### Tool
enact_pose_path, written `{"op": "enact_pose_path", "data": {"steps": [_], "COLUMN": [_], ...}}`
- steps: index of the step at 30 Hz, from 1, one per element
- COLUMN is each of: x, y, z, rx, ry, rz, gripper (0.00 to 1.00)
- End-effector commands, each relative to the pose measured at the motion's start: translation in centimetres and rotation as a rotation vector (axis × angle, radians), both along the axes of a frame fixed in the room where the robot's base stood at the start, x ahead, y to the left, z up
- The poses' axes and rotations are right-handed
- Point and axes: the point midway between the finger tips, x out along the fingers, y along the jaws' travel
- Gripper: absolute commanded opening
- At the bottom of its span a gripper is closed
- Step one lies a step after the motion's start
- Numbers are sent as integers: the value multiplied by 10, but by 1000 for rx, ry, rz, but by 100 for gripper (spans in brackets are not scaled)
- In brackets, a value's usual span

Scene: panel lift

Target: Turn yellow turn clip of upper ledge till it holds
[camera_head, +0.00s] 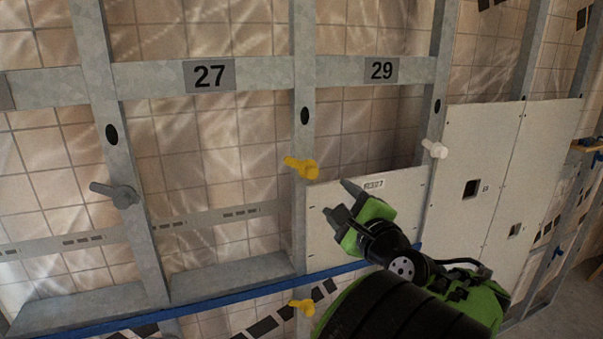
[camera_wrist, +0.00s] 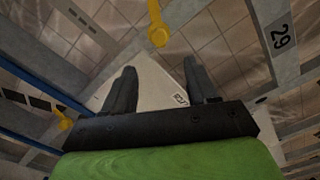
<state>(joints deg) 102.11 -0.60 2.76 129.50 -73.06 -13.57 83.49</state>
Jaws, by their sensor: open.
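The upper yellow turn clip (camera_head: 301,167) sits on the middle metal stud, at the top left corner of a white panel (camera_head: 322,225). It also shows in the wrist view (camera_wrist: 157,30), beyond the fingers. A lower yellow clip (camera_head: 303,308) is on the same stud, below the blue ledge; it shows at the left of the wrist view (camera_wrist: 64,121). My gripper (camera_head: 338,198) is open and empty in front of the panel, below and right of the upper clip. The wrist view shows its two dark fingers apart (camera_wrist: 160,88). Part of the panel is hidden behind my arm.
A white clip (camera_head: 435,148) is on the right stud and a grey clip (camera_head: 115,194) on the left stud. The blue ledge (camera_head: 200,300) runs along the bottom. Labels 27 (camera_head: 209,76) and 29 (camera_head: 381,70) mark the upper rail. White panels (camera_head: 500,185) stand at right.

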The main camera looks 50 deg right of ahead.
Motion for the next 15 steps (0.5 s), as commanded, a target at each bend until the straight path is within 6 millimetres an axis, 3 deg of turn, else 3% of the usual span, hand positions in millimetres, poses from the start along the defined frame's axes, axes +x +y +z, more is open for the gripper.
{"op": "enact_pose_path", "data": {"steps": [15], "x": [107], "y": [-59], "z": [3], "rx": [-1], "ry": [4], "rz": [10], "gripper": [58]}}
